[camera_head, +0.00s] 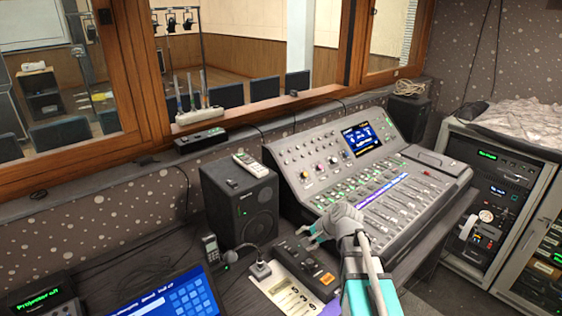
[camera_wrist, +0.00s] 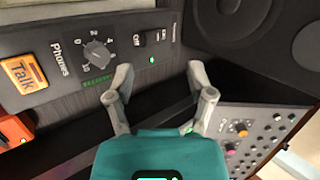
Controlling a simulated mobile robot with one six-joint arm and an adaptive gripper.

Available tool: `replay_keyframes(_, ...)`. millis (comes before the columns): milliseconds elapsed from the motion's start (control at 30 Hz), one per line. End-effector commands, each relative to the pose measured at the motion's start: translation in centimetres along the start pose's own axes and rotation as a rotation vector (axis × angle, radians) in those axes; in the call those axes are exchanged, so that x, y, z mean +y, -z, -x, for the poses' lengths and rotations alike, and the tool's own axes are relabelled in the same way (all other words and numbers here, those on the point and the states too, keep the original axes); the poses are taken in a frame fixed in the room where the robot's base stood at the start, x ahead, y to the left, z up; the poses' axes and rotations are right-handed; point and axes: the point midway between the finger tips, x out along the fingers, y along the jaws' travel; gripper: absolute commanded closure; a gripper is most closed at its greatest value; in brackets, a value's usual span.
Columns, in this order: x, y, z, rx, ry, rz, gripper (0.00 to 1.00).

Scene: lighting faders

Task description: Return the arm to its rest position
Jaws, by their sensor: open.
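My gripper (camera_head: 308,238) is at the front left of the mixing console (camera_head: 375,180), above a small black box (camera_head: 303,258) on the desk. In the wrist view my gripper (camera_wrist: 160,72) has its two grey fingers spread apart with nothing held between them. The black box also shows in the wrist view (camera_wrist: 125,30), with a Phones knob (camera_wrist: 97,54), an On/Off switch (camera_wrist: 150,38) and an orange Talk button (camera_wrist: 25,72). I cannot tell whether a fingertip touches the box. My grey and teal arm covers part of the console's front left corner.
A black speaker (camera_head: 240,203) stands left of the box, with a gooseneck microphone (camera_head: 262,268) and a laptop (camera_head: 165,297) nearby. An equipment rack (camera_head: 490,200) stands at the right. The wood-framed window (camera_head: 345,45) is behind the console.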

Motion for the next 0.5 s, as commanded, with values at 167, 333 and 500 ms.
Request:
replay_keyframes(167, 0.8, -0.9, 0.4, 0.001, -0.054, 0.069, 0.31)
replay_keyframes(333, 2.9, -2.7, 1.5, -0.006, -0.183, 0.233, 0.31)
replay_keyframes(500, 5.8, -4.8, 3.3, -0.036, -0.367, 0.451, 0.31)
